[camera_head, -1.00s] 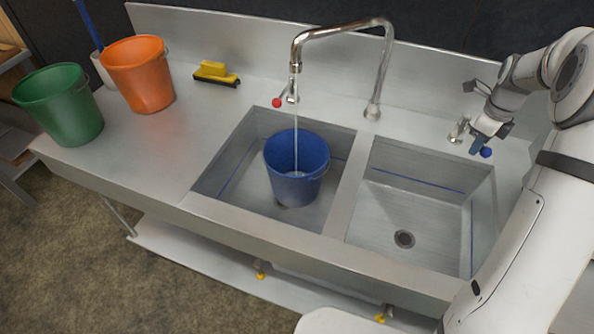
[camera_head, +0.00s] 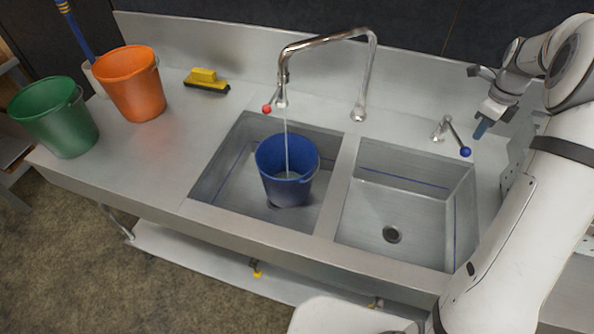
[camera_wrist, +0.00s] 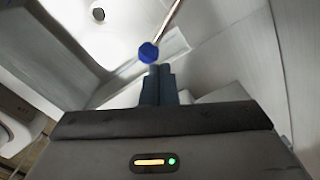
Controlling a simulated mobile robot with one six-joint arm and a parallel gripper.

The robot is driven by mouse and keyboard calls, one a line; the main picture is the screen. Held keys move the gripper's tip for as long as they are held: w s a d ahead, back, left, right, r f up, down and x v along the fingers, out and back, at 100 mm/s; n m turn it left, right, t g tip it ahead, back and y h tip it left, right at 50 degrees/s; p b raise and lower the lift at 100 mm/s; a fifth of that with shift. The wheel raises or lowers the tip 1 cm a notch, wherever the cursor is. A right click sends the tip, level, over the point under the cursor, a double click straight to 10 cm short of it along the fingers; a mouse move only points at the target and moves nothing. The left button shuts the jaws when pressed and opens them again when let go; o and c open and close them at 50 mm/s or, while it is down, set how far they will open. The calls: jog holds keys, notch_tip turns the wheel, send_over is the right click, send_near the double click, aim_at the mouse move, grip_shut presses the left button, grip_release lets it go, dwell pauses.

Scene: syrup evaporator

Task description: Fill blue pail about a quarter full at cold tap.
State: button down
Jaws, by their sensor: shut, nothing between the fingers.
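The blue pail (camera_head: 287,188) stands upright in the left sink basin, under the tall spout (camera_head: 282,100). A thin water stream (camera_head: 285,125) falls from the spout into it. A pale patch shows low inside the pail; the exact level is hard to tell. The cold tap lever with its blue knob (camera_head: 465,152) is on the deck behind the right basin. My gripper (camera_head: 480,130) is shut and empty, just up and right of the knob. In the wrist view the blue knob (camera_wrist: 148,52) appears just beyond my shut fingertips (camera_wrist: 160,72); contact cannot be told.
A red-knobbed lever (camera_head: 267,109) is behind the left basin. The right basin (camera_head: 410,215) is empty. An orange pail (camera_head: 132,85), a green pail (camera_head: 60,120) and a yellow brush (camera_head: 205,78) stand on the left counter. A metal backsplash (camera_head: 420,85) runs behind.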

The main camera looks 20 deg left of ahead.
jog(key=w+d+f+b, duration=0.1)
jog(key=d+f+b, duration=0.1)
jog(key=d+f, duration=0.2)
notch_tip(320, 180, down, 2)
jog(key=shift+b, duration=0.35)
dwell(6.5)
jog(key=shift+s+a+b, duration=0.4)
jog(key=shift+s+a, duration=0.35)
jog(key=shift+a, duration=0.15)
jog(key=shift+a, duration=0.1)
